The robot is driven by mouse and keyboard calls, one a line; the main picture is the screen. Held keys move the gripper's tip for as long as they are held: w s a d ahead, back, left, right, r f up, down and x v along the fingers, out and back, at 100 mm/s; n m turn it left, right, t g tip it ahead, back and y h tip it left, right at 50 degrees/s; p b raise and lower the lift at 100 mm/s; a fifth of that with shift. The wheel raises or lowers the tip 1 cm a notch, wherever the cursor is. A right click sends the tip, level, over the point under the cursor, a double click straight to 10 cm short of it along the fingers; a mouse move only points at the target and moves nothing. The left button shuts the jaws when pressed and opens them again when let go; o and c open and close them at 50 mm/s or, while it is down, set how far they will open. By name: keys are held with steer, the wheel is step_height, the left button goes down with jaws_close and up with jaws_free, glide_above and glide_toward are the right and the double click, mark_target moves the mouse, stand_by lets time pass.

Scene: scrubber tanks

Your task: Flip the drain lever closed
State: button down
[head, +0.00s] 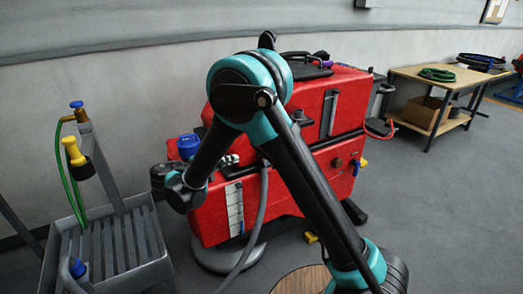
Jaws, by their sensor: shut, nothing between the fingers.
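The red scrubber machine (345,92) stands against the wall, with an upper and a lower tank body. A small yellow handle (361,162) shows at the right end of its lower body. It may be the drain lever, but it is too small to tell its position. A yellow part (311,238) is low down near the floor by the machine. My arm reaches up from the lower right, bends high in front of the machine and comes down at its left end. My gripper cannot be made out beyond the dark wrist joint. My arm covers the middle of the machine.
A grey cart (145,225) with a yellow-topped sprayer and green hose is at the left. A wooden table (408,73) with a coiled green hose and a cardboard box is at the back right. A grey hose (254,235) hangs in front of the machine. The right floor is clear.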

stand_by(0.3)
steer(key=x, duration=1.4)
steer(key=shift+w+d+r+g+y, duration=0.2)
steer(key=shift+w+d+g+y, duration=0.15)
steer(key=shift+y, duration=0.25)
steer(key=shift+w+d+r+m+g+y, duration=0.1)
steer(key=shift+w+d+m+g+y, duration=0.15)
steer(key=shift+d+g+y, duration=0.3)
steer(key=shift+w+d+r+m+g+y, duration=0.15)
steer(key=shift+w+d+g+y, duration=0.1)
steer(key=shift+d+g+y, duration=0.3)
steer(key=w+d+f+m+g+y, duration=0.1)
steer(key=w+d+f+g+y, duration=0.2)
steer(key=g+y, duration=0.3)
steer(key=shift+w+d+y, duration=0.25)
steer(key=shift+d+y, duration=0.55)
steer(key=shift+y, duration=0.4)
steer(key=shift+d+f, duration=0.1)
steer(key=shift+f, duration=0.1)
steer(key=shift+r, duration=0.1)
